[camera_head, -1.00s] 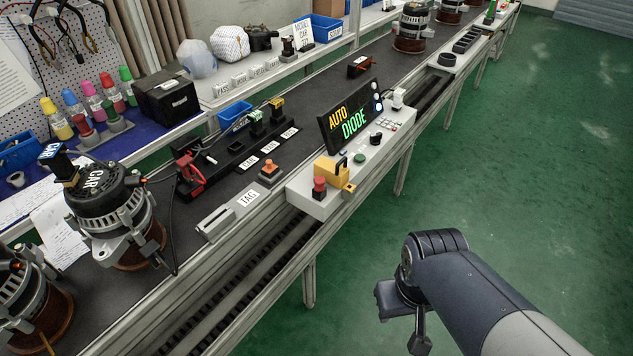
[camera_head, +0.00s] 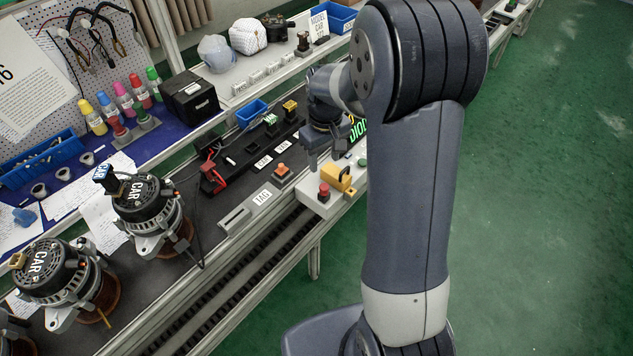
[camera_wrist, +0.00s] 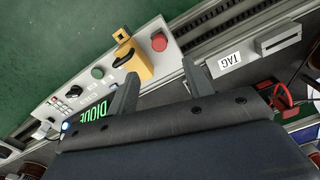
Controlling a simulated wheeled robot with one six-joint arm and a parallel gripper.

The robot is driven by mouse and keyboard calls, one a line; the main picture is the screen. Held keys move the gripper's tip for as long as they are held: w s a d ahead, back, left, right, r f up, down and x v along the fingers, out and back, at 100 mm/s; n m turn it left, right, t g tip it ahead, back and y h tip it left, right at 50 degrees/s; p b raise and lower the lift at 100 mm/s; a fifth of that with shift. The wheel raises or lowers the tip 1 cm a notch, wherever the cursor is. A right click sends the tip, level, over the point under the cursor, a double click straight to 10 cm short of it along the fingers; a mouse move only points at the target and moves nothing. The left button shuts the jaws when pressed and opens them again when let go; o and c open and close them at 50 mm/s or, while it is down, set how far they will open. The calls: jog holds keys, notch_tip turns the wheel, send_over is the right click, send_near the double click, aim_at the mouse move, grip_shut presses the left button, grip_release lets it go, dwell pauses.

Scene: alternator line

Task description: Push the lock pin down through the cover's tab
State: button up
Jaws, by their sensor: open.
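The lock pin cannot be told apart clearly from the tab and handle. My gripper (camera_head: 326,152) hangs above the console, just behind the cover. In the wrist view my gripper (camera_wrist: 159,68) is open, its two fingers apart with nothing between them; the left fingertip appears near the cover.
A red mushroom button (camera_wrist: 159,42) sits beside the cover. The DIODE display (camera_wrist: 92,110) is partly hidden by my gripper. Alternators (camera_head: 150,212) stand at the left. Green floor is clear at right.

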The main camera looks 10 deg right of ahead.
notch_tip(320, 180, down, 10)
jog(key=shift+f+p, duration=0.1)
jog(key=shift+p, duration=0.85)
grip_shut()
notch_tip(320, 180, up, 10)
jog(key=b, duration=0.1)
notch_tip(320, 180, up, 5)
jog(key=p, duration=0.3)
send_over(324, 186)
dwell(0.9)
